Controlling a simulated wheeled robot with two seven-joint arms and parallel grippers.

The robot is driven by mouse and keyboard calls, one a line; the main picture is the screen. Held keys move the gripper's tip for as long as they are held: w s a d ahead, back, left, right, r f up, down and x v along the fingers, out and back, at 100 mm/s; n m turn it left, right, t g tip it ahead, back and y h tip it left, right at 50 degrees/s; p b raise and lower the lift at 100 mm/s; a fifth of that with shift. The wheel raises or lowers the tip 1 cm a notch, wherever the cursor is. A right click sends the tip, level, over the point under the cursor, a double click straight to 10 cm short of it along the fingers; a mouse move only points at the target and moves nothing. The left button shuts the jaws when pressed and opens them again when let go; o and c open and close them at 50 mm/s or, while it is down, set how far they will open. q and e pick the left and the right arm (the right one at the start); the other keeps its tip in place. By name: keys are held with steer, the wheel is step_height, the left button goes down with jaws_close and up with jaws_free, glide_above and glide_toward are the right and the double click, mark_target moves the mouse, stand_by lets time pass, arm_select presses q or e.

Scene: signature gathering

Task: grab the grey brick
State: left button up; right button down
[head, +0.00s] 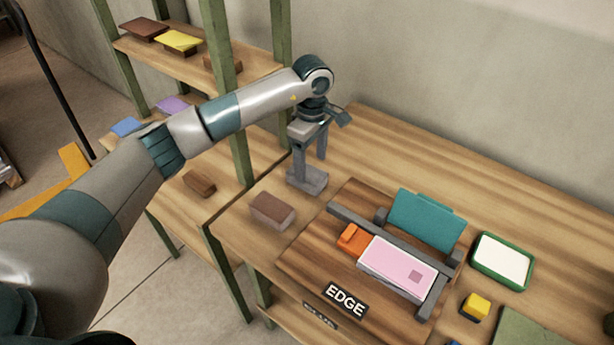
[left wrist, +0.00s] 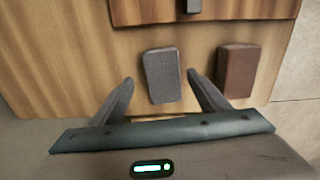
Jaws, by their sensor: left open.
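The grey brick (head: 308,183) lies on the wooden table, near its left end, in the head view. It also shows in the left wrist view (left wrist: 162,72), between the two fingertips in the picture. My left gripper (head: 309,157) points down over the brick and is open and empty. In the left wrist view, the fingers (left wrist: 160,79) are spread on either side of the near end of the brick. I cannot tell how much height is left between fingertips and brick. My right gripper is not in view.
A brown brick (head: 272,210) lies close by, beside the right finger in the wrist view. A wooden board with a pink block (head: 397,268), an orange block (head: 354,239) and a teal piece (head: 425,222) stands to the right. Green shelf posts (head: 227,85) rise behind my arm.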

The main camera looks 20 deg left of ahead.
mark_target(307, 172)
arm_select(q)
steer(key=shift+s+a+f+p, duration=0.15)
steer(key=shift+a+f+p, duration=0.2)
steer(key=shift+f+p, duration=0.3)
steer(key=shift+a+f+p, duration=0.2)
steer(key=shift+f+p, duration=0.4)
steer(key=shift+f, duration=1.15)
steer(key=shift+c, duration=0.6)
steer(key=c, duration=1.5)
